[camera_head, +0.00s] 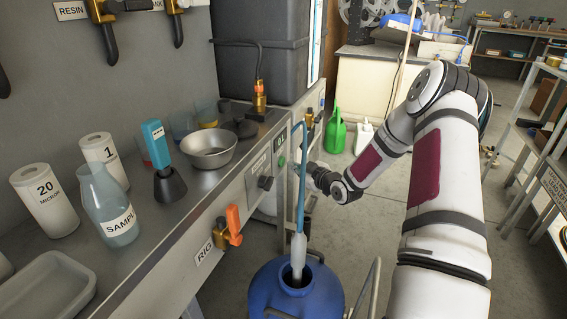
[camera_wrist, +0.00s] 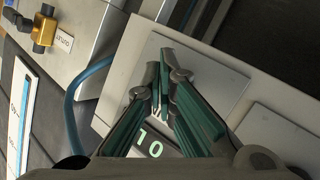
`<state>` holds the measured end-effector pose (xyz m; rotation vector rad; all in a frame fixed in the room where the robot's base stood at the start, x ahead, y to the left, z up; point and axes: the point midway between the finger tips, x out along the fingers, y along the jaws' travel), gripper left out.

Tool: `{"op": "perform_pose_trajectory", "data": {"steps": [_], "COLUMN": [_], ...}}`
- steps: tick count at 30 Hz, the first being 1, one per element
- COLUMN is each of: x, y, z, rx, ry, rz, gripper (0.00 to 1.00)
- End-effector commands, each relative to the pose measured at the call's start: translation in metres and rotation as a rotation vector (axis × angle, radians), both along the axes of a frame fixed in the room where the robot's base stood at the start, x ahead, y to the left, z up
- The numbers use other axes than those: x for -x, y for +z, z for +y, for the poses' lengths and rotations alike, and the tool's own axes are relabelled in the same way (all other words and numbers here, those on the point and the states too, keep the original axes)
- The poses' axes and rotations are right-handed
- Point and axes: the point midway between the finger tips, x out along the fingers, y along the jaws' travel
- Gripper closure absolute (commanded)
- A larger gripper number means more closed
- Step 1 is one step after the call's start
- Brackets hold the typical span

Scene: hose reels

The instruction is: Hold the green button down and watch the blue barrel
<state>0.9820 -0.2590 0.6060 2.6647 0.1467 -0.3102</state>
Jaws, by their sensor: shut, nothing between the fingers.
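The green button (camera_head: 282,161) is a small green spot on the grey bench-front panel in the head view. The blue barrel (camera_head: 265,284) stands on the floor below, its round top opening facing up. A blue hose with a pale nozzle (camera_head: 299,250) hangs into that opening; the liquid level inside cannot be seen. My gripper (camera_head: 299,170) is shut and empty, right of the button and beside the hose; I cannot tell whether it touches the button. In the wrist view my gripper (camera_wrist: 160,75) has its fingers together in front of the panel, and the button is hidden.
A small display with green digits (camera_wrist: 150,147) is on the panel. An orange-handled valve (camera_head: 233,225) sticks out from the bench front. The steel bench (camera_head: 140,240) holds a metal bowl (camera_head: 209,149) and a sample bottle (camera_head: 108,205). A green can (camera_head: 336,132) stands behind.

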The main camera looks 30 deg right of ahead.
Motion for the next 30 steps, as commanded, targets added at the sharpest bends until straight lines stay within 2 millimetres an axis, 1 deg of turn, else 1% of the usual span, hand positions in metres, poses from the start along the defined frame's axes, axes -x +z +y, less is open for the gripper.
{"op": "perform_pose_trajectory", "data": {"steps": [7,16,30], "x": [-0.0004,-0.0067,-0.0076], "y": [0.0000,0.0001,0.0003], "z": [0.0004,0.0052,0.0059], "rx": [0.000,0.001,0.000], "ry": [0.000,0.001,0.000], "rz": [0.000,-0.001,0.000], "gripper": [1.00,1.00,1.00]}}
